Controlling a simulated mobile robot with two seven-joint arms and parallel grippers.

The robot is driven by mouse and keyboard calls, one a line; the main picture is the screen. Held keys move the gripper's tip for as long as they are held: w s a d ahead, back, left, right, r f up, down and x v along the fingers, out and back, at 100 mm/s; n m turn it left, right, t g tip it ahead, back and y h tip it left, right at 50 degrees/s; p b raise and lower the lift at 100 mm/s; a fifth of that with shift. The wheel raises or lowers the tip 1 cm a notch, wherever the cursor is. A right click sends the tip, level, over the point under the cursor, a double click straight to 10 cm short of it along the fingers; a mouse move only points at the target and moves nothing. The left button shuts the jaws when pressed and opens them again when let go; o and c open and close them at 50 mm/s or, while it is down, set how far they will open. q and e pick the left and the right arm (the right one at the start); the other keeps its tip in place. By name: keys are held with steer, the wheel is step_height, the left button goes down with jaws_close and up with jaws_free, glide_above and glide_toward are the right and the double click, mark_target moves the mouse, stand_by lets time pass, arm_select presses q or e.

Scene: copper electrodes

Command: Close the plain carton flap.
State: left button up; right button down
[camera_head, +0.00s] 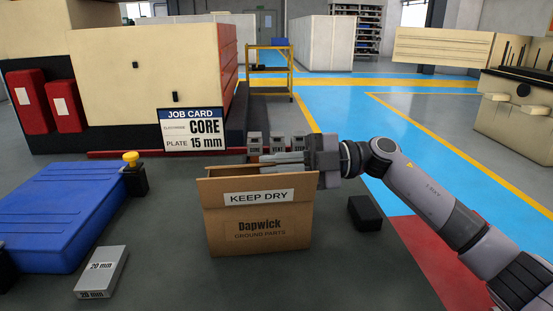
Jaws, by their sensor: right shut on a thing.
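A brown open carton (258,236) marked Dapwick stands on the floor in the middle of the head view. Its front flap (222,191) stands up and carries a KEEP DRY label. A plain flap (237,172) shows behind it, tilted at the carton's back left. My right gripper (264,161) reaches in from the right, above the carton's opening, with its fingers pointing left. Its fingertips are at the plain flap and look closed on it, though the contact is small and partly hidden. The carton's inside is hidden by the front flap. My left gripper is not in view.
Blocks marked CORE, VENT and STEP (300,144) stand just behind the carton. A job card (191,130) stands behind left. A black block (365,213) lies right of the carton. A 20 mm plate (103,271) and a blue case (65,212) lie left.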

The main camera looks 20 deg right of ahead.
steer(key=c, duration=1.6)
jaws_free()
steer(key=shift+c, duration=0.2)
steer(key=d, duration=0.7)
steer(key=shift+s, duration=0.45)
steer(key=shift+d, duration=0.1)
